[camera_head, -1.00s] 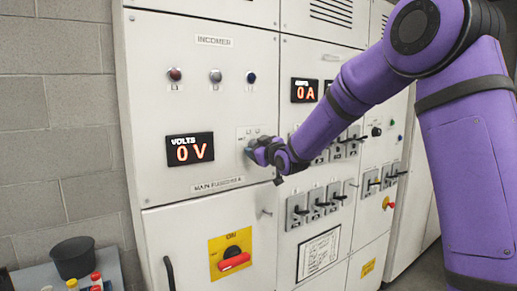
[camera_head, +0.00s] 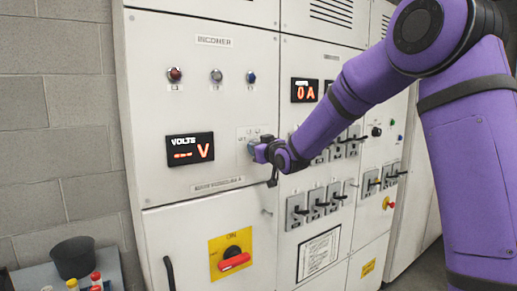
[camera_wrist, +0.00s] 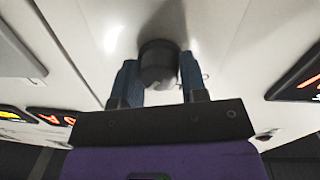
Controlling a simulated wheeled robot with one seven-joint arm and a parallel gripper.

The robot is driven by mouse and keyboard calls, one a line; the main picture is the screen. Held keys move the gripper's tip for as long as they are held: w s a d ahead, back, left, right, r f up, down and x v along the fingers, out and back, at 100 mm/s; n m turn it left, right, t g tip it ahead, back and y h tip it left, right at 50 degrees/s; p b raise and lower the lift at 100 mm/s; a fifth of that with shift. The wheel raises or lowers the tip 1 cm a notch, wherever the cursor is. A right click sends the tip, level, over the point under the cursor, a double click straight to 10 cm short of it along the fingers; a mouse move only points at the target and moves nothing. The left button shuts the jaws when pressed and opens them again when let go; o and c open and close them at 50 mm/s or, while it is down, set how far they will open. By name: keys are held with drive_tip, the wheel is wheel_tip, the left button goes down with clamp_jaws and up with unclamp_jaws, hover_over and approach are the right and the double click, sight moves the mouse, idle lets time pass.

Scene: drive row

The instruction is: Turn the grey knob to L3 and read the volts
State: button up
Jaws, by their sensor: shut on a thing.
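The dark grey knob (camera_wrist: 158,62) shows in the wrist view on the white panel, between the two blue fingers of my gripper (camera_wrist: 159,80). My gripper is shut on it. In the head view my gripper (camera_head: 253,150) is at the small selector plate (camera_head: 246,133), and it hides the knob and most of the markings, so I cannot tell which position the knob points to. The volts display (camera_head: 190,148), left of the gripper, shows orange dashes before the V, with no number.
Indicator lamps (camera_head: 216,75) sit above the volts display. An amps display (camera_head: 304,90) reads 0 A. A red-handled main switch (camera_head: 233,259) on a yellow plate is below. Several lever switches (camera_head: 317,202) stick out at right. A black cup (camera_head: 73,257) stands at lower left.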

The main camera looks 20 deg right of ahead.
drive_tip(key=m, duration=0.4)
drive_tip(key=shift+m, duration=0.3)
idle(0.4)
drive_tip(key=o, duration=0.9)
drive_tip(key=v, duration=1.1)
drive_tip(key=shift+w+r, duration=0.1)
drive_tip(key=shift+r, duration=0.1)
drive_tip(key=shift+d, duration=0.1)
